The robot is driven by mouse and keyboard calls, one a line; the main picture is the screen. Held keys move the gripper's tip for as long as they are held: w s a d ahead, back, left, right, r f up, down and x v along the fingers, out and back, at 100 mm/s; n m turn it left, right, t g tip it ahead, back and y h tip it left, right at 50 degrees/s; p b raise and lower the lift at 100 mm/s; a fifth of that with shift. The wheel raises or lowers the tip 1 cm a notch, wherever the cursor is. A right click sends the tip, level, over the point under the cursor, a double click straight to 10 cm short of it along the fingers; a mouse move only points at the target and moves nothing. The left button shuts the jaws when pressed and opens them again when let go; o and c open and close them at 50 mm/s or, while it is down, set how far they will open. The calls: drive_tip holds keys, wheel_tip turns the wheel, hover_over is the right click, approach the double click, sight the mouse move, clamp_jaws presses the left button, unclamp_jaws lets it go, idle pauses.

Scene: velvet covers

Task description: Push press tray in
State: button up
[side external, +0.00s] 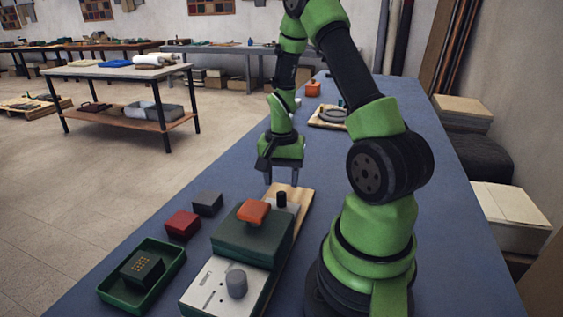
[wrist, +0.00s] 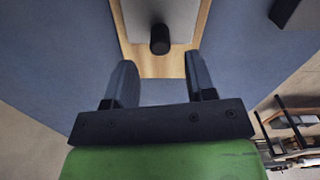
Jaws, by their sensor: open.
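The press is a dark green block (side external: 252,238) with an orange piece (side external: 253,212) on top, on a wooden board (side external: 300,204). A light metal plate with small holes (side external: 207,289) extends from its near side and carries a grey round knob (side external: 236,284). A black upright knob (side external: 281,200) stands behind the block. In the wrist view the black knob (wrist: 160,40) stands at the end of a grey plate (wrist: 158,12). I cannot tell which plate is the tray. My gripper (side external: 281,178) is open and empty, above the board's far end, apart from the black knob.
A green open tray (side external: 175,262) with a dark block (side external: 142,267) lies at front left. A red block (side external: 182,224) and dark grey block (side external: 207,203) sit left of the press. A round grey item on a board (side external: 330,116) lies farther back. The blue table between is clear.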

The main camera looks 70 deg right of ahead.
wheel_tip(320, 180, up, 5)
drive_tip(key=shift+f, duration=0.1)
drive_tip(key=shift+d, duration=0.15)
drive_tip(key=c, duration=0.5)
drive_tip(key=d+y, duration=0.1)
drive_tip(key=d, duration=0.2)
drive_tip(key=w+d+y, duration=0.1)
drive_tip(key=d, duration=0.2)
drive_tip(key=w+d+r+g+y, duration=0.1)
drive_tip(key=d, duration=0.2)
drive_tip(key=shift+d, duration=0.1)
clamp_jaws()
drive_tip(key=shift+y, duration=0.7)
drive_tip(key=x, duration=0.6)
drive_tip(key=d+x, duration=0.1)
drive_tip(key=x, duration=0.2)
drive_tip(key=shift+f, duration=0.2)
drive_tip(key=shift+s+a, duration=0.15)
drive_tip(key=shift+a, duration=0.85)
drive_tip(key=shift+s+a, duration=0.15)
drive_tip(key=shift+a, duration=0.8)
